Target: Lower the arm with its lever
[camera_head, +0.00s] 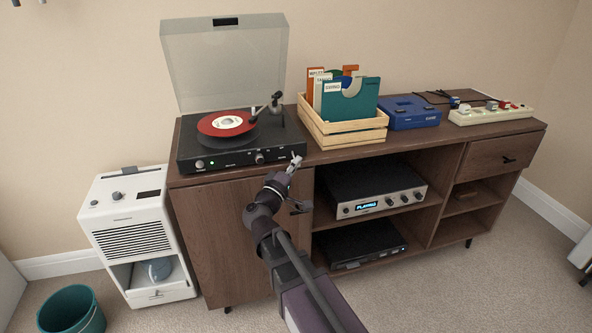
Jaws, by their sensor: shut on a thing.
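The turntable (228,159) stands on the left of the wooden cabinet with its clear lid (225,65) raised. A red record (212,127) with a pale label lies on its platter. The tonearm (264,107) is at the right, its head by the record's right edge; whether it is raised or touching cannot be told. My gripper (295,160) reaches up from the front to the turntable's front right corner. It is shut on what appears to be the small lever there, which the fingers mostly hide.
A wooden crate (345,141) of record sleeves stands right of the turntable. A blue box (411,112) and a pale power strip (488,115) are farther right. An amplifier (375,206) sits on the shelf below. A white appliance (128,233) and green bin (72,310) stand left.

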